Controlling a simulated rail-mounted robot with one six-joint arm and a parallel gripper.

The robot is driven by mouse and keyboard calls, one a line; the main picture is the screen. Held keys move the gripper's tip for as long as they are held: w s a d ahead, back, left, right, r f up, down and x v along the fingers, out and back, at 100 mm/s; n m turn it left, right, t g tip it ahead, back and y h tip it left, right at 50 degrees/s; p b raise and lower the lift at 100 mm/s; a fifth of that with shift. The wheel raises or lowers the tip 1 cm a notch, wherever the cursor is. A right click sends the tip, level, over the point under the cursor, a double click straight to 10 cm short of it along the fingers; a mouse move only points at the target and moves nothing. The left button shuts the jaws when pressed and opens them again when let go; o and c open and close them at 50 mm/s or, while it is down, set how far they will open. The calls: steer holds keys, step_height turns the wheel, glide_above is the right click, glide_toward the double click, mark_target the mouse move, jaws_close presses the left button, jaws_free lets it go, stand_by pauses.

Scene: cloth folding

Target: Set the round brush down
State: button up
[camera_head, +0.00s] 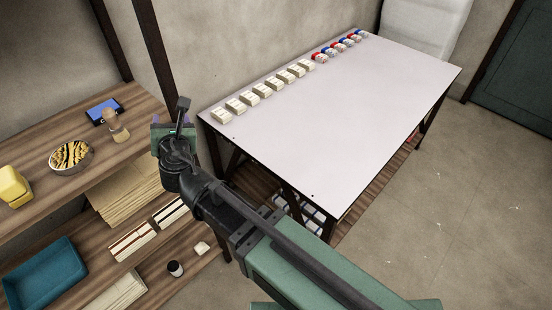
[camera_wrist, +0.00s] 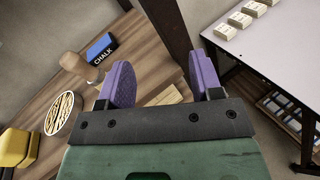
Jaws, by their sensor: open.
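The round brush (camera_head: 116,124), with a tan wooden knob and handle, stands on the upper wooden shelf beside a blue chalk box. It also shows in the wrist view (camera_wrist: 79,67), left of my fingers; its lower end is hard to make out there. My gripper (camera_wrist: 166,78) has its two purple fingers spread apart with nothing between them. In the head view my gripper (camera_head: 172,122) is to the right of the brush and apart from it, near the shelf's right end; the wrist hides part of the fingers.
The chalk box (camera_head: 103,111), a bowl of striped pieces (camera_head: 70,156) and a yellow object (camera_head: 13,186) share the upper shelf (camera_head: 35,143). A dark post (camera_head: 156,60) rises behind my gripper. A white table (camera_head: 330,120) to the right has cream blocks along its back edge.

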steer(key=w+d+f+m+g+h, duration=0.1)
steer(key=w+d+f+m+h, duration=0.15)
steer(key=d+m, duration=0.35)
steer(key=w+d+f+m+g+h, duration=0.1)
steer(key=w+d+f+m+h, duration=0.2)
steer(key=d, duration=0.5)
steer(key=w+d+f+m+g+h, duration=0.1)
steer(key=d+m+h, duration=0.2)
steer(key=d+m, duration=0.4)
steer(key=s+d+f+m+g, duration=0.3)
steer(key=s+d+m+g, duration=0.1)
steer(key=d+m, duration=0.3)
steer(key=s+d+f+m+g+y, duration=0.1)
steer(key=s+d+f+m+g, duration=0.2)
steer(key=d+m, duration=0.4)
steer(key=s+d+f+m+g+y, duration=0.1)
steer(key=s+d+f+m+g, duration=0.2)
steer(key=s+d+m+g, duration=0.2)
steer(key=d+m, duration=0.2)
steer(key=d, duration=0.1)
steer(key=shift+g, duration=0.3)
